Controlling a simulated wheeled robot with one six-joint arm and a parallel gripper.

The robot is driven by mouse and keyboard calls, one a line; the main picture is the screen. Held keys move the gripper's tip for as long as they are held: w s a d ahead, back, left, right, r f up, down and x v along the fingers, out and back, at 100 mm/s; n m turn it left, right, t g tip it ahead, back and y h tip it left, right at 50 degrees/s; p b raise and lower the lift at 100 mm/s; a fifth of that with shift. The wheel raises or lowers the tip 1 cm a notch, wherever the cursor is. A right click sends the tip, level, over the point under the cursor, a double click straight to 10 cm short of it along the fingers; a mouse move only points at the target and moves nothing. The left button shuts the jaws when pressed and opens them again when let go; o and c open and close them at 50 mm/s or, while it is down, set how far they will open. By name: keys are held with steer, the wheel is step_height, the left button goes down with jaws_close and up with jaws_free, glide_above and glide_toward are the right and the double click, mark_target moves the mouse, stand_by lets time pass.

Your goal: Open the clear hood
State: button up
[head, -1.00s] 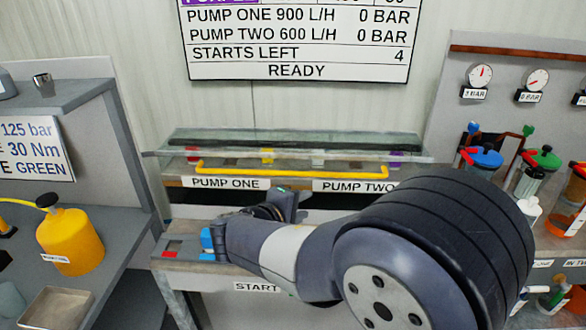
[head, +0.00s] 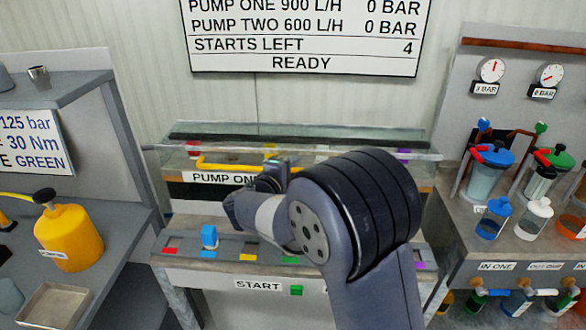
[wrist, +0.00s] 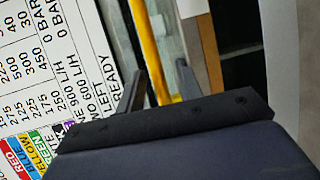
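The clear hood (head: 340,141) lies low over the pump bench in the head view and looks shut. Its yellow bar handle (head: 228,166) runs along the front; my arm hides the right part. My gripper (head: 272,176) is at the front of the hood, by the middle of the handle, partly hidden by my wrist. In the wrist view my gripper (wrist: 158,82) has its two fingers apart. The yellow handle (wrist: 148,45) shows in line with the gap between them. I cannot tell whether it lies between the fingertips or beyond them.
Below the hood, a ledge holds a blue block (head: 209,238) and coloured marks, with a green START button (head: 296,290) beneath. A shelf with a yellow can (head: 70,238) stands left. A bench with jars (head: 490,172) and gauges stands right. The status board (head: 305,40) hangs behind.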

steer(key=shift+w+d, duration=0.1)
steer(key=shift+w, duration=0.1)
jaws_close()
stand_by(0.3)
